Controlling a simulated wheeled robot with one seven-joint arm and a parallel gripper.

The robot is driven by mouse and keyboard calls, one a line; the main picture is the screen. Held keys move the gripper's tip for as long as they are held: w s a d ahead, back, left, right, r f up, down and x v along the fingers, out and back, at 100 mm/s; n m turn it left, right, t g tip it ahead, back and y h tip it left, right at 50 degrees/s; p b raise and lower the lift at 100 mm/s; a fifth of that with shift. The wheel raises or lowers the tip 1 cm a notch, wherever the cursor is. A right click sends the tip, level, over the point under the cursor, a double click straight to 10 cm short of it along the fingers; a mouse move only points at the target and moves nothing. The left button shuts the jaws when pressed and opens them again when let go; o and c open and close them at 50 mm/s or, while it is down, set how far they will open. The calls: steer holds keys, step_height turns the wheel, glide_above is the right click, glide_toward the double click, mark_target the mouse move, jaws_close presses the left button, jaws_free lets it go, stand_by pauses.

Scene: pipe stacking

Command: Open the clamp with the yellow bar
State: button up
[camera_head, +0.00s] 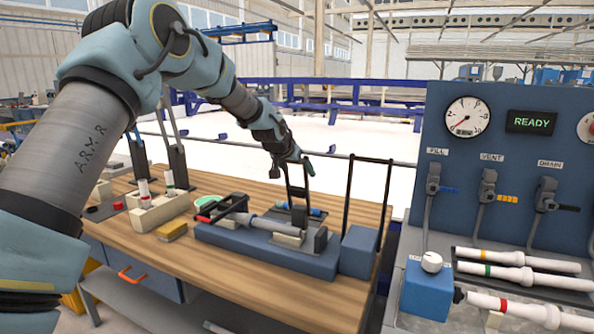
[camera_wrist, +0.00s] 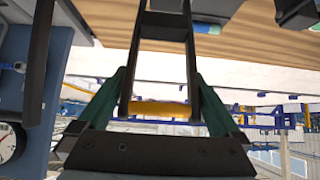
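The black clamp handle (camera_head: 298,192) stands upright on the blue fixture (camera_head: 262,249) on the wooden bench. The yellow bar (camera_wrist: 160,109) crosses the top of this handle, as my wrist view shows. In the head view the bar is hidden at my gripper. My gripper (camera_head: 303,164) is at the top of the handle. In the wrist view its two green fingers (camera_wrist: 160,78) stand wide apart, one along each side of the handle, with the bar between them. I cannot tell whether they touch the handle. A grey pipe (camera_head: 268,224) lies in the fixture below.
A second, black clamp (camera_head: 235,206) with a red end lies low at the fixture's left. A tall black frame (camera_head: 348,195) stands close on the right, by a blue block (camera_head: 357,252). A valve panel (camera_head: 520,170) rises farther right. Pipe holders (camera_head: 158,210) stand left.

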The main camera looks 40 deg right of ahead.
steer(key=shift+a, duration=0.1)
steer(key=b+v, duration=0.3)
steer(key=v, duration=0.7)
steer(key=shift+s+a+r+b, duration=0.15)
steer(key=shift+s+r+b, duration=0.05)
steer(key=shift+r+b, duration=0.1)
steer(key=a+f+n+y, duration=0.2)
steer(key=a+f, duration=0.2)
steer(key=a, duration=0.7)
steer(key=a+f+n+y, duration=0.2)
steer(key=a+f, duration=0.1)
steer(key=a, duration=0.8)
steer(key=a+f+n+y, duration=0.2)
steer(key=a+f, duration=0.2)
steer(key=a, duration=0.7)
steer(key=s+a+f+n+g+y, duration=0.1)
steer(key=s+a+f+n, duration=0.1)
steer(key=s+a, duration=0.4)
steer(key=s+a+f+n+g, duration=0.1)
steer(key=s+a+f+n, duration=0.2)
steer(key=s+a, duration=0.4)
steer(key=a, duration=0.6)
steer(key=shift+s+f+g+y, duration=0.2)
steer(key=shift+f+g+y, duration=0.05)
steer(key=shift+g+y, duration=0.15)
steer(key=shift+w+d, duration=0.1)
